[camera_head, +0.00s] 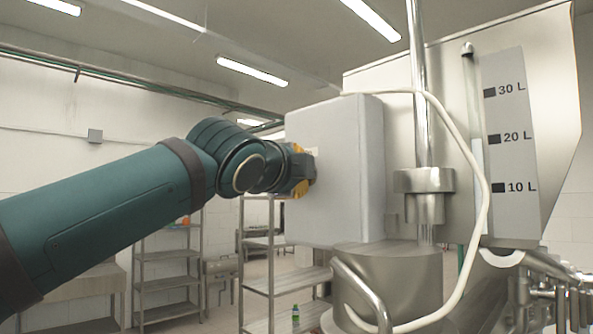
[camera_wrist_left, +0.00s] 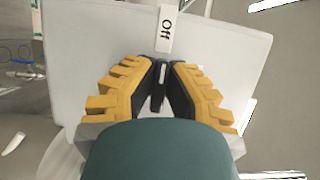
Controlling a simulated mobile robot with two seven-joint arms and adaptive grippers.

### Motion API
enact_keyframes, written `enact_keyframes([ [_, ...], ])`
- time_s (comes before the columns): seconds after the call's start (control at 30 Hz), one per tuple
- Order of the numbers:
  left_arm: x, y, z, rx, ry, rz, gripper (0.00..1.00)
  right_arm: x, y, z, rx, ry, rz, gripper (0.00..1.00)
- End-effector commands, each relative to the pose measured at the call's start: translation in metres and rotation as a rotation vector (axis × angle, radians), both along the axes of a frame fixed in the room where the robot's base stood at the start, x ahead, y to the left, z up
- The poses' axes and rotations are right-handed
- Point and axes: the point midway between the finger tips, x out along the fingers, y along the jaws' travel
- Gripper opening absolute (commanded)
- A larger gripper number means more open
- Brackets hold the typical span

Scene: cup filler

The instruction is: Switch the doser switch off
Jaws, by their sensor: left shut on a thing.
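The doser's light-grey control box (camera_head: 338,215) is in the middle of the head view, and its face fills much of the left wrist view (camera_wrist_left: 90,60). A white label reading "Off" (camera_wrist_left: 168,28) is on that face. My left gripper (camera_head: 308,170) is at the box's left face. In the wrist view its yellow-and-black fingers (camera_wrist_left: 161,85) are closed around the small dark doser switch (camera_wrist_left: 158,92), just below the label. The fingers mostly hide the switch, so I cannot tell its exact position. My right gripper is out of view.
A steel hopper (camera_head: 550,130) with 10, 20 and 30 L marks stands right of the box. A steel cylinder (camera_head: 400,285) and a pale cable (camera_head: 484,190) are close by. Metal shelves (camera_head: 165,285) stand behind, with open room at left.

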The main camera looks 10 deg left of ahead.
Motion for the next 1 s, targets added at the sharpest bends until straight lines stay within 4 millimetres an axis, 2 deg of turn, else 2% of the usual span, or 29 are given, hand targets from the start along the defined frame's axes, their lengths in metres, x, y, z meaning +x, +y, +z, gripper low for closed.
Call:
enact_keyframes([
  [0.37,-0.001,0.001,0.002,-0.006,-0.003,0.0,0.0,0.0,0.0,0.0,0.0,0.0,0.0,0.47],
  [0.4,-0.001,0.001,0.002,-0.006,-0.003,0.0,0.19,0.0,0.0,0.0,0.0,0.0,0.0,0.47],
  [0.47,0.0,0.001,0.002,-0.005,-0.002,0.0,0.4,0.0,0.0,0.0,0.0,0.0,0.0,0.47],
  [0.5,0.0,0.001,0.001,-0.005,-0.002,0.0,0.41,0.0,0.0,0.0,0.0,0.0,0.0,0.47],
  [0.83,-0.003,0.001,0.001,-0.004,0.0,0.0,0.41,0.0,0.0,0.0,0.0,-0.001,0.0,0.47],
  [1.0,-0.022,0.005,0.001,-0.004,-0.001,0.0,0.41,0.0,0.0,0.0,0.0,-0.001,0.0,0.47],
])
